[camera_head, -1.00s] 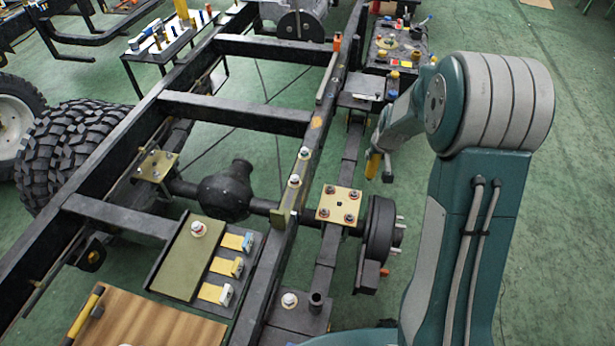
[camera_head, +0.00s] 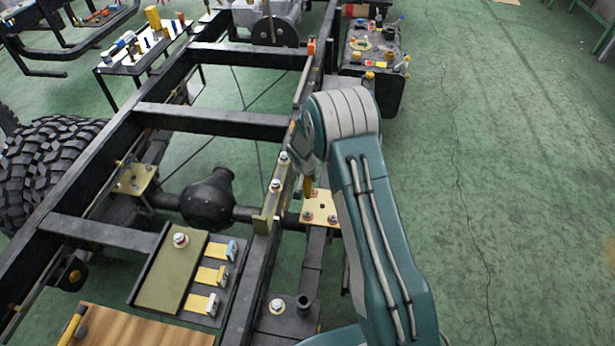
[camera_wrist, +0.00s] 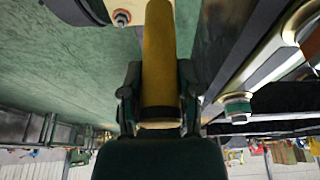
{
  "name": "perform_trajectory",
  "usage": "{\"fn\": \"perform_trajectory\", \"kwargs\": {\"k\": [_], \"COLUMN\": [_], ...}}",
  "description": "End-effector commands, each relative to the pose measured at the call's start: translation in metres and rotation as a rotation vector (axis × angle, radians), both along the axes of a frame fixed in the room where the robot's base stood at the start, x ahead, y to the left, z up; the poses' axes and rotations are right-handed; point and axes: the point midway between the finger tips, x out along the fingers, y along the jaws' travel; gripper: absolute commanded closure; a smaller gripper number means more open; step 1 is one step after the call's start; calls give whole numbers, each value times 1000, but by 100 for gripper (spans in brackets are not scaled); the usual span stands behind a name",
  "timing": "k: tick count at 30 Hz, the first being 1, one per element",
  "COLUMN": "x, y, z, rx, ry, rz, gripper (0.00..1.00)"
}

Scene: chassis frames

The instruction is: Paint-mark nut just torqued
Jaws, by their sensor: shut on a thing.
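My gripper (camera_wrist: 160,85) is shut on a yellow paint marker (camera_wrist: 159,50), which points away from the wrist. In the head view the marker (camera_head: 309,187) shows as a small yellow stick over the far left part of the yellowish axle plate (camera_head: 319,208). I cannot tell whether its tip touches anything. The plate carries nuts at its corners; a near left nut (camera_head: 307,216) and a near right nut (camera_head: 332,218) show. My arm hides the plate's right side and most of the gripper. In the wrist view one nut (camera_wrist: 122,17) lies left of the marker.
The black frame rail (camera_head: 273,205) with bolts runs just left of the plate. A side tray (camera_head: 168,272) holds a large nut and several yellow-tagged pieces. A black box (camera_head: 375,80) with small items stands behind. The green floor at right is open.

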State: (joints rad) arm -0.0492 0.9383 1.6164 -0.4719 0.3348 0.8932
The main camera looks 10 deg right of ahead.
Motion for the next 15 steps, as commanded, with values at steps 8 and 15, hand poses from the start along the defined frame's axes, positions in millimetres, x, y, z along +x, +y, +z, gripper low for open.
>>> {"fn": "perform_trajectory", "kwargs": {"k": [8, 15], "x": [0, 0], "y": [0, 0], "z": [-23, -48], "rx": [1, 1], "ry": [2, 2], "rz": [0, 0], "gripper": [100, 100]}}
